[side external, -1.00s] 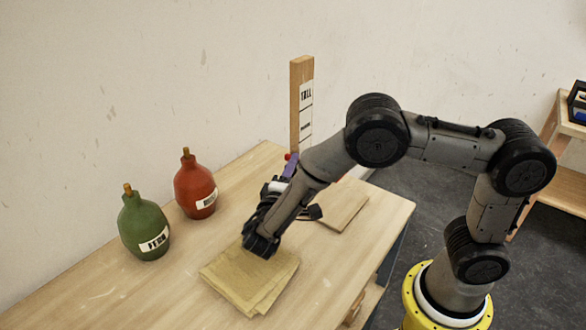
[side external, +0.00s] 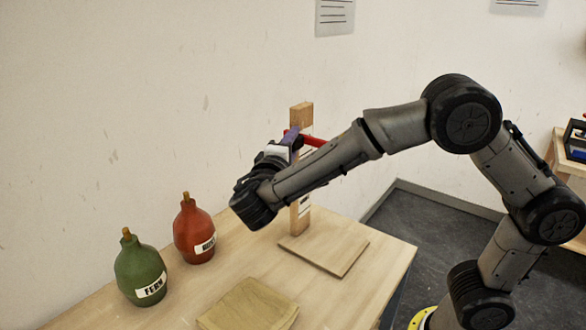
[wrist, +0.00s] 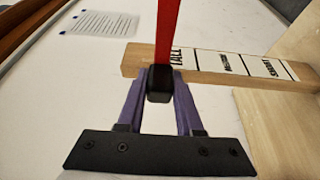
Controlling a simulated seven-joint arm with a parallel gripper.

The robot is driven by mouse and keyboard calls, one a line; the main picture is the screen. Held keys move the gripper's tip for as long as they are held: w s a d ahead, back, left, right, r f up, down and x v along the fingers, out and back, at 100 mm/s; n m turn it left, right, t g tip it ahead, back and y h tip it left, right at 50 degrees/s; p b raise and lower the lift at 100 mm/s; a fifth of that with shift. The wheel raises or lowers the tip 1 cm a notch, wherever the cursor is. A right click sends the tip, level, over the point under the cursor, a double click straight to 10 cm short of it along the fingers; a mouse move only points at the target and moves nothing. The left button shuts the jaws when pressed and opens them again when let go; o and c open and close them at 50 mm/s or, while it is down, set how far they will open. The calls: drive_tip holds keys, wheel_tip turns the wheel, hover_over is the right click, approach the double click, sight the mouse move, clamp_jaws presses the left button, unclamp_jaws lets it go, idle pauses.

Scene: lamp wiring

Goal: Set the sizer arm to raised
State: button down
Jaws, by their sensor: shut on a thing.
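The sizer is a wooden post (side external: 301,112) standing on a flat wooden base (side external: 325,250). In the wrist view its post (wrist: 135,60) carries labels reading TALL, a middle one, and SHORT. The red sizer arm (side external: 314,141) sticks out near the top of the post, at about the TALL label; its red bar (wrist: 167,35) also shows in the wrist view. My gripper (side external: 292,136) has its purple fingers shut on the black end piece (wrist: 160,83) of the sizer arm. My forearm hides part of the post in the side view.
A green bottle (side external: 141,271) labelled FERN and a red bottle (side external: 194,233) stand on the table to the left. A folded tan cloth or sheet (side external: 248,305) lies at the front. The wall is close behind the post.

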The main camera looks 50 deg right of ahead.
drive_tip(key=shift+r, duration=1.1)
drive_tip(key=c, duration=0.6)
unclamp_jaws()
drive_tip(key=shift+o, duration=0.2)
drive_tip(key=shift+f, duration=0.1)
drive_tip(key=shift+a, duration=0.2)
drive_tip(key=v, duration=1.3)
drive_tip(key=shift+s+a, duration=0.2)
